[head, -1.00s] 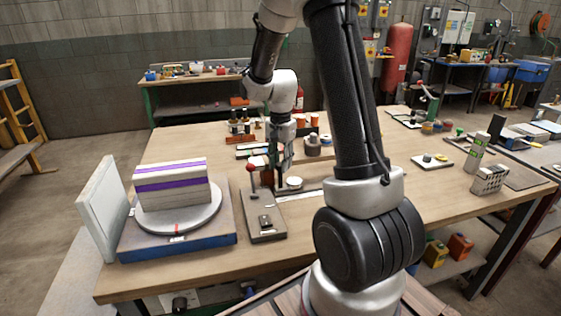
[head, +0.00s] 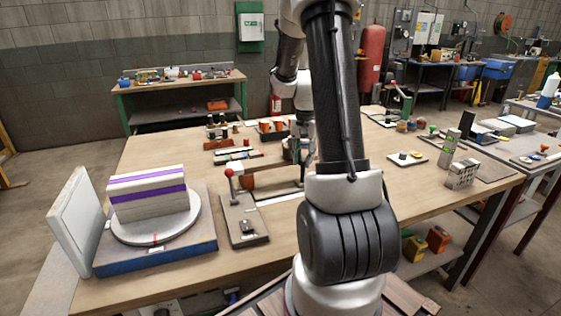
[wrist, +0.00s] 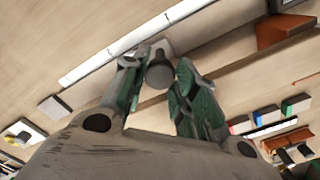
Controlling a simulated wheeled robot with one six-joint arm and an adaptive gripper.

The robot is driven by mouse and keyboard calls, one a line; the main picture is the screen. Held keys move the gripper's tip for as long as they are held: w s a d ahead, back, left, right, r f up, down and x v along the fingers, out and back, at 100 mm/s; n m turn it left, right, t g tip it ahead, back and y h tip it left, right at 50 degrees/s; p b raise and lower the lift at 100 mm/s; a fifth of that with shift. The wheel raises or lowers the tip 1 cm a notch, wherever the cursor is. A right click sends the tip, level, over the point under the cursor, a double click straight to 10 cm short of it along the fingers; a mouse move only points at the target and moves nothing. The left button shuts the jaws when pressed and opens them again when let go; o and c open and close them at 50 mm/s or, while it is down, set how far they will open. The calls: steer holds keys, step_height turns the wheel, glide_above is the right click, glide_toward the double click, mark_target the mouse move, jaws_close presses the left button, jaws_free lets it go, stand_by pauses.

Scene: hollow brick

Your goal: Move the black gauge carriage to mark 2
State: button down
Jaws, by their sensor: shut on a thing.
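The gauge carriage shows in the wrist view as a dark grey knob (wrist: 160,73) on a small pale block. My gripper (wrist: 160,80) has its green-padded fingers shut on this knob. The carriage is at the long rail with a white scale strip (wrist: 110,50); the strip also shows in the head view (head: 279,197). In the head view my gripper (head: 301,168) is low over the rail, partly behind my arm, and the carriage is hidden there. The marks on the scale are too small to read.
A plate with a red-knobbed lever (head: 243,222) lies left of the rail. Further left, a purple-striped block (head: 148,193) stands on a round turntable (head: 155,229). Bottles and orange cups (head: 266,127) stand behind.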

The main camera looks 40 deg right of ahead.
steer(key=s+d, duration=0.2)
steer(key=d, duration=0.6)
steer(key=shift+s+d, duration=0.15)
steer(key=c, duration=1.1)
jaws_free()
step_height(320, 180, up, 12)
